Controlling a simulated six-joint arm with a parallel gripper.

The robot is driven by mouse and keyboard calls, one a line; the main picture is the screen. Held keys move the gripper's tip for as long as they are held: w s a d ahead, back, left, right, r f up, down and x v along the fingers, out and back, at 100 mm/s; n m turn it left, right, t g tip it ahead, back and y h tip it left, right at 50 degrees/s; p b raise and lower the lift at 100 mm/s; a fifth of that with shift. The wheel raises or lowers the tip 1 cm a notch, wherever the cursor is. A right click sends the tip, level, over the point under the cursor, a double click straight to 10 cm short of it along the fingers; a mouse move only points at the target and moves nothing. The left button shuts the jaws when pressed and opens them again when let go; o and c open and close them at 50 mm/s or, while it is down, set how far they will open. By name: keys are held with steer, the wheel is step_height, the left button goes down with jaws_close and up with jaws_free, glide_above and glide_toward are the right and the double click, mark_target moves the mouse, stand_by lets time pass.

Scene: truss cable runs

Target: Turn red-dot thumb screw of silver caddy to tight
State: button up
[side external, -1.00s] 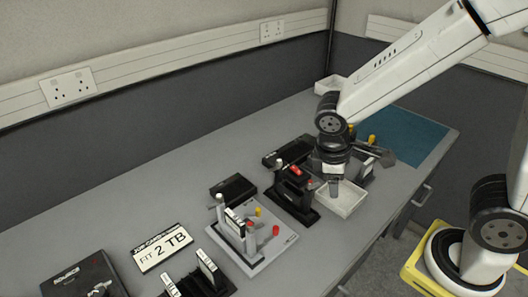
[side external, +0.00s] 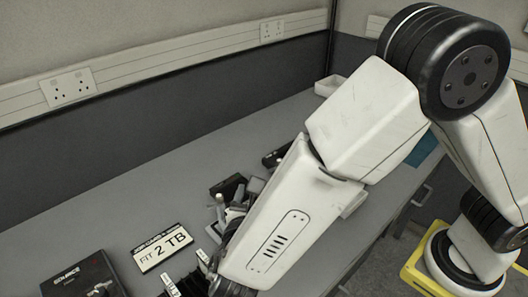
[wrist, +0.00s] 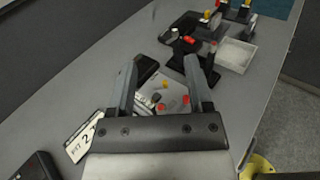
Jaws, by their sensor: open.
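The silver caddy (wrist: 146,92) shows in the wrist view between and beyond my fingers. On it I see a yellow knob (wrist: 165,84), a red knob (wrist: 186,99) and a red spot (wrist: 161,107); which one is the red-dot thumb screw I cannot tell. My gripper (wrist: 160,68) is open and empty above the caddy, its fingers spread to either side of the knobs in the picture. How high it is above them is unclear.
A black caddy with a red part (wrist: 190,40) and a white tray (wrist: 237,55) stand farther along the bench. A black drive (wrist: 147,70) lies beside the silver caddy. The "FIT 2 TB" sign (side external: 163,247) and a black box (side external: 80,276) are at the left.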

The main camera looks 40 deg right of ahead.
step_height(320, 180, down, 14)
steer(key=a+n+t, duration=0.1)
steer(key=a, duration=0.1)
steer(key=shift+a+t, duration=0.3)
steer(key=shift+t, duration=0.1)
steer(key=x, duration=0.7)
steer(key=shift+w+d, duration=0.2)
steer(key=shift+d, duration=0.05)
jaws_close()
stand_by(0.4)
